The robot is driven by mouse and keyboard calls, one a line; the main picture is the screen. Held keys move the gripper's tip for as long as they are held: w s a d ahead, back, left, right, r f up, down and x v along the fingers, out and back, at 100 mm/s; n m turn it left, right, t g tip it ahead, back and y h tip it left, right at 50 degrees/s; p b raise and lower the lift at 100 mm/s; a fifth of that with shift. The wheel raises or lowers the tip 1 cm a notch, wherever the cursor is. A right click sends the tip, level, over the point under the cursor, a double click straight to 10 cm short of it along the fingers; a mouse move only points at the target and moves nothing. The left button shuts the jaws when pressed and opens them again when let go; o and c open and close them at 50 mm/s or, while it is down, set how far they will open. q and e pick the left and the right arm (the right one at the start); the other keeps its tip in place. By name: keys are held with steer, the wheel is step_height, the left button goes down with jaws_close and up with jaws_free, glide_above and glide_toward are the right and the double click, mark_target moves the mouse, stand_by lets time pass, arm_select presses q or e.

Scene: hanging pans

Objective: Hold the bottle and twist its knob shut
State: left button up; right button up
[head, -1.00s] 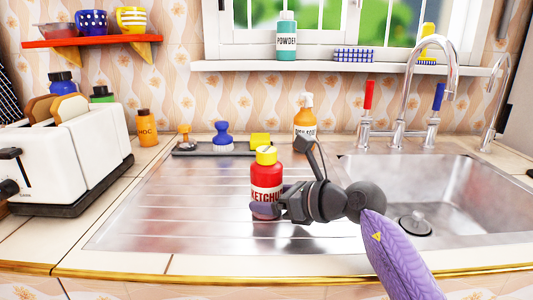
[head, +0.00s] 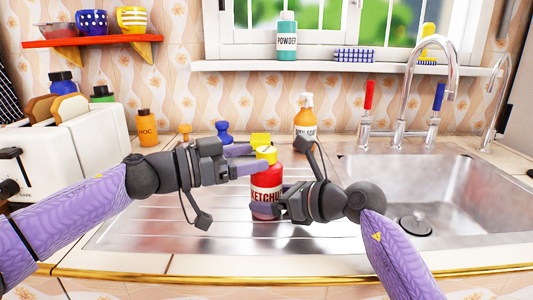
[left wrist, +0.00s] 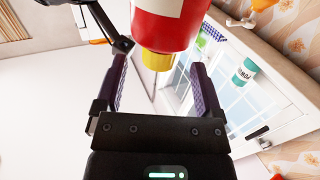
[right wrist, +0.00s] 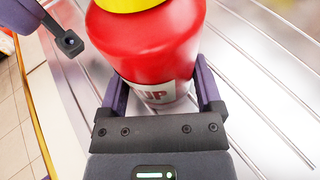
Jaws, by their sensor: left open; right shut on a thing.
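The red ketchup bottle (head: 266,186) stands upright on the steel drainboard. My right gripper (head: 268,206) is shut on its lower body, with a finger on each side in the right wrist view (right wrist: 160,90). The bottle's yellow knob (head: 268,154) is on top. My left gripper (head: 255,160) is open at knob height, just left of the bottle. In the left wrist view the knob (left wrist: 158,60) lies between the spread fingers, near their tips. I cannot tell whether the fingers touch it.
The steel drainboard (head: 150,205) has free room around the bottle. The toaster (head: 85,150) is at left, the sink (head: 450,180) at right.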

mark_target(266, 148)
arm_select(q)
steer(key=x, duration=0.3)
steer(key=shift+w+d, duration=0.15)
steer(key=shift+d, duration=0.2)
jaws_close()
steer(key=shift+w, duration=0.1)
